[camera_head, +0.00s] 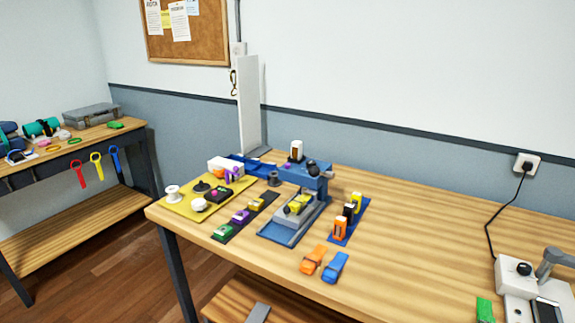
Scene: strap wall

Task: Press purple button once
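A blue machine (310,178) with a black knob stands on the wooden table. A small purple-pink spot, which looks like the purple button (287,166), shows on the left part of its blue top; it is too small to tell its exact shape. Other purple things are near: a purple piece (232,173) on the yellow board and a purple block (240,216) on a dark strip. Neither of my grippers is in view, and nothing of mine touches the machine.
Left of the machine lies a yellow board (176,207) with white and black parts. In front lie an orange clip (313,259) and a blue clip (336,267). A grey-white device (515,272) stands at the right. The table's middle right is clear.

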